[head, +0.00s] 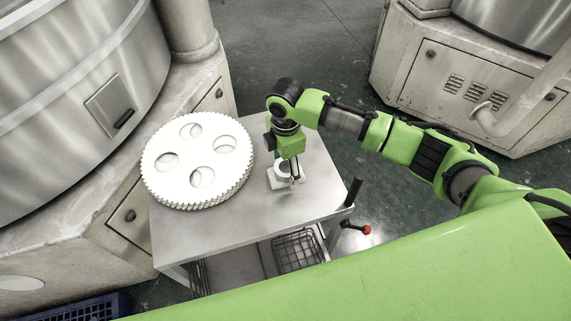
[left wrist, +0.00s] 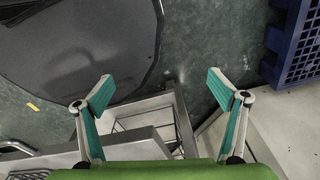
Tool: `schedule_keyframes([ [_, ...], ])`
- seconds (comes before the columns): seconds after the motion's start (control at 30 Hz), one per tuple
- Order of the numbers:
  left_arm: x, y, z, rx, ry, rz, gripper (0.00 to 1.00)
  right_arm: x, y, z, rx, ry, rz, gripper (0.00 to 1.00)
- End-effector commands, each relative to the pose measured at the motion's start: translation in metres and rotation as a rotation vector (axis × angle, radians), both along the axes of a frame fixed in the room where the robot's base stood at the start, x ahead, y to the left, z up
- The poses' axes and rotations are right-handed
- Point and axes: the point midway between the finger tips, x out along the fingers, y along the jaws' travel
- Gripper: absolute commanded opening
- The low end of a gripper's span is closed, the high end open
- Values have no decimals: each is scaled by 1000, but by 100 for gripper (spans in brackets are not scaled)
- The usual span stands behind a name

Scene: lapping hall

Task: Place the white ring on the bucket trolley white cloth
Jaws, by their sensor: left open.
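In the head view, my right gripper (head: 289,168) points down over the right part of a grey metal trolley top (head: 235,212). A small white item (head: 283,182) with a ring-like rim lies under and around its fingertips; the gripper hides part of it. I cannot tell whether the fingers grip it, or whether ring and cloth are both there. My left gripper (left wrist: 160,85) shows only in the left wrist view, with its teal fingers wide apart and nothing between them. I cannot make out a bucket in either view.
A stack of white toothed discs with round holes (head: 197,160) covers the trolley top's left part. Wire baskets (head: 297,250) hang below. Large grey machines stand left and at the upper right. A blue crate (left wrist: 298,45) and a dark rounded panel (left wrist: 80,45) show in the left wrist view.

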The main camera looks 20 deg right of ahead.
Motion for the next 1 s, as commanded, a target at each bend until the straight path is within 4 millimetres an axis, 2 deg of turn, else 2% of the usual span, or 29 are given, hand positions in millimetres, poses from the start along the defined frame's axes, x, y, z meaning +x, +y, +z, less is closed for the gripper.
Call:
schedule_keyframes([
  [0.27,0,0,-1,0,0,0,88,1,0,9,1,-2,0,65],
  [0.37,0,0,-3,0,0,0,88,1,0,25,2,-4,0,65],
  [0.7,0,0,-12,0,1,0,88,1,0,96,0,-3,1,65],
  [0.83,-1,0,-14,0,1,0,88,1,1,113,1,-2,0,65],
  [1.0,-1,0,-15,0,1,0,88,0,0,122,0,1,0,65],
])
